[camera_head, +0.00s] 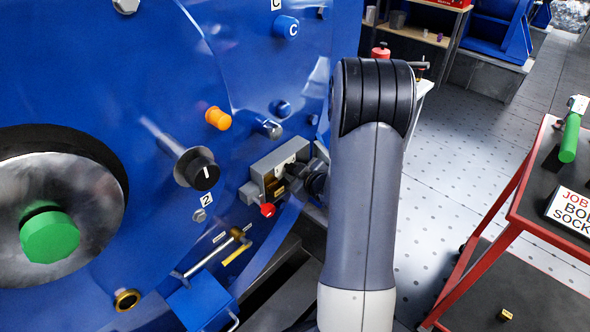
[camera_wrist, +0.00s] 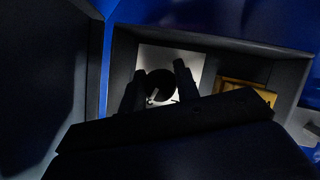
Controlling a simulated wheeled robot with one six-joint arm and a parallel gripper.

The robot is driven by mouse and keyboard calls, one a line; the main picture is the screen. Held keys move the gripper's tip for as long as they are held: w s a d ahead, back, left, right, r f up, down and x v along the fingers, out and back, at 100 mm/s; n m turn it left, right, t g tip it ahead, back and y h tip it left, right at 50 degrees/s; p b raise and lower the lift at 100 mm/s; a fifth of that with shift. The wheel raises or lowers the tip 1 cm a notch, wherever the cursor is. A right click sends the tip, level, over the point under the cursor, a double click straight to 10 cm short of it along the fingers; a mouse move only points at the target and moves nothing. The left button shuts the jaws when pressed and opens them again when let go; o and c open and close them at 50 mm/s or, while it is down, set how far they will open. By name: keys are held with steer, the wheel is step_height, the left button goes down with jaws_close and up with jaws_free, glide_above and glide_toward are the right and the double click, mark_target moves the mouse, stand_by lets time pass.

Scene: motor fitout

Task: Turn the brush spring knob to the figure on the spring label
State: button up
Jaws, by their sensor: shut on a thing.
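The brush spring knob appears to be the small round black knob (camera_wrist: 160,86) with a pale pointer mark, on a white plate (camera_wrist: 150,55) inside an open grey box. The mark points down and slightly left in the wrist view. My gripper (camera_wrist: 157,84) has one dark finger on each side of the knob and is shut on it. In the head view, my gripper (camera_head: 317,178) is at the right side of the grey box (camera_head: 256,172), partly hidden by my arm. The knob is hidden there. I cannot read any figure on the plate or make out a spring label.
A brass block (camera_wrist: 242,93) sits beside the plate in the box. A red knob (camera_head: 267,210) sticks out below the box. A larger black pointer knob (camera_head: 204,177) and an orange knob (camera_head: 218,118) are on the blue housing. A red cart (camera_head: 512,222) stands right; floor between is clear.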

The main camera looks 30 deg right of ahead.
steer(key=o, duration=1)
steer(key=shift+c, duration=0.2)
steer(key=shift+f+b, duration=0.2)
steer(key=shift+b, duration=0.4)
